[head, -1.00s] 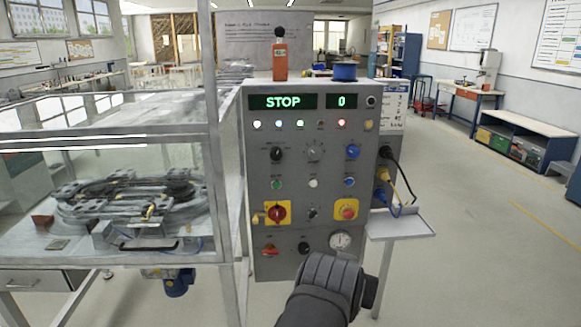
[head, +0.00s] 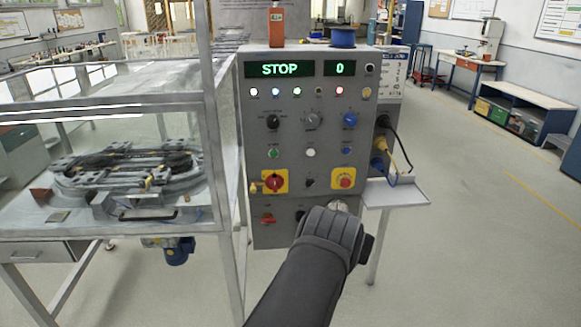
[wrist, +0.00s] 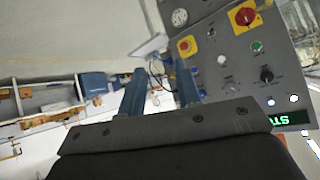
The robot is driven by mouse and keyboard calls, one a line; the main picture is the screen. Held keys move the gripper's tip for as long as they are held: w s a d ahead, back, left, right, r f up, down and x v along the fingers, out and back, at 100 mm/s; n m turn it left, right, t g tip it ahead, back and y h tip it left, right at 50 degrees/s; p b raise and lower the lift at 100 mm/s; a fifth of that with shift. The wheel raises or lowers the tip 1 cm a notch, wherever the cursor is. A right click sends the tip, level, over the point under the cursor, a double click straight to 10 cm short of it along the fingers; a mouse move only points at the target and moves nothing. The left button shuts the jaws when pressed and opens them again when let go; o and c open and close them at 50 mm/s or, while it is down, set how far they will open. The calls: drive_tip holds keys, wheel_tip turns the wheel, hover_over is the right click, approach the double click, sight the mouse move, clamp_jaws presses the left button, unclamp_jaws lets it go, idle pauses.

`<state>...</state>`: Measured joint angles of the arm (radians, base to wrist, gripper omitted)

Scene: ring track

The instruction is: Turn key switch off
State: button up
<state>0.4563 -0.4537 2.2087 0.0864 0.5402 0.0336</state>
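The grey control panel (head: 291,215) faces me, its green display reading STOP and 0. A small dark switch (head: 310,183), which looks like the key switch, sits between the red rotary switch on a yellow plate (head: 275,182) and the red emergency stop (head: 344,180). Its exact position is too small to read. My gripper (wrist: 160,72) is open and empty in the wrist view, two blue-grey fingers apart, with the panel to their right. In the head view, my dark wrist stands in front of the panel's lower right, hiding the fingertips and most of the gauge.
Left of the panel stands a clear-walled case on a metal frame, holding the ring track (head: 125,170). A small side shelf (head: 398,193) and plugged cables (head: 392,150) are at the panel's right. The floor further right is open.

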drive_tip(key=w+r+m+t+y, duration=0.25)
drive_tip(key=w+r, duration=0.35)
drive_tip(key=w, duration=0.3)
drive_tip(key=w+d+f+m+h, duration=0.1)
drive_tip(key=w+d+m, duration=0.1)
drive_tip(key=w, duration=0.4)
drive_tip(key=w+d+f+m+h, duration=0.2)
drive_tip(key=w+m, duration=0.1)
drive_tip(key=w, duration=0.3)
drive_tip(key=m+t+h, duration=0.3)
drive_tip(key=m+h, duration=0.3)
drive_tip(key=h, duration=0.1)
approach(310, 183)
drive_tip(key=s+d+r, duration=0.2)
drive_tip(key=d+r, duration=0.2)
drive_tip(key=s+a+f+m+t+h, duration=0.2)
drive_tip(key=s+a+f+h, duration=0.1)
drive_tip(key=a+f, duration=0.7)
drive_tip(key=x, duration=1.7)
drive_tip(key=shift+d, duration=0.4)
drive_tip(key=shift+s+f, duration=0.1)
